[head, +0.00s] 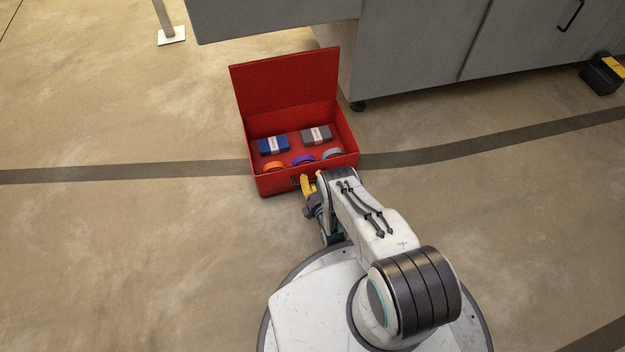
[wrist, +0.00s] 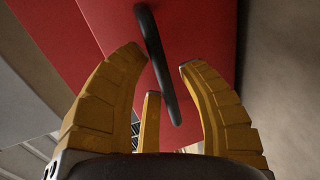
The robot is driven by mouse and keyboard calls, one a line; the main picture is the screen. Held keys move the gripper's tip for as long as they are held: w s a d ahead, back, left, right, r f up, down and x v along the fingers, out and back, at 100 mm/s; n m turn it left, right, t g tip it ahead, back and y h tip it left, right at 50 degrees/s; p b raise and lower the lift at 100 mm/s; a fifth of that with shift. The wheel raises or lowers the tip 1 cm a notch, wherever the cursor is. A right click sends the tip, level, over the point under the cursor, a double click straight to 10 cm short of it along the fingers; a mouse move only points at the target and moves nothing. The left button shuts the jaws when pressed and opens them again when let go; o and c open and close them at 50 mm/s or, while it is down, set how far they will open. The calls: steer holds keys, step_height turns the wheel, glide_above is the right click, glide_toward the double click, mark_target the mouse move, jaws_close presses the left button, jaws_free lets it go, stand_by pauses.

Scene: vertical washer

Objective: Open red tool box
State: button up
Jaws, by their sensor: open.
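The red tool box (head: 263,184) sits on the floor with its lid (head: 286,82) raised upright at the back. Inside it lie a blue pack (head: 272,145), a dark grey pack (head: 316,134), and orange, purple and grey rolls along the front. My gripper (head: 308,184) is at the front of the box, partly hidden by my arm. In the wrist view, my gripper (wrist: 163,70) has its yellow fingers spread open. The black handle (wrist: 156,65) on the red surface (wrist: 205,35) shows between and beyond the fingertips; I cannot tell whether they touch it.
A grey cabinet (head: 410,50) stands behind the box, with its lower corner and a black foot close to the lid's right. A black and yellow object (head: 603,75) lies at the far right. The floor to the left is clear.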

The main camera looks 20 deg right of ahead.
steer(key=shift+o, duration=0.7)
step_height(320, 180, up, 8)
steer(key=shift+w+f, duration=0.1)
steer(key=shift+f, duration=0.1)
steer(key=shift+r, duration=1.2)
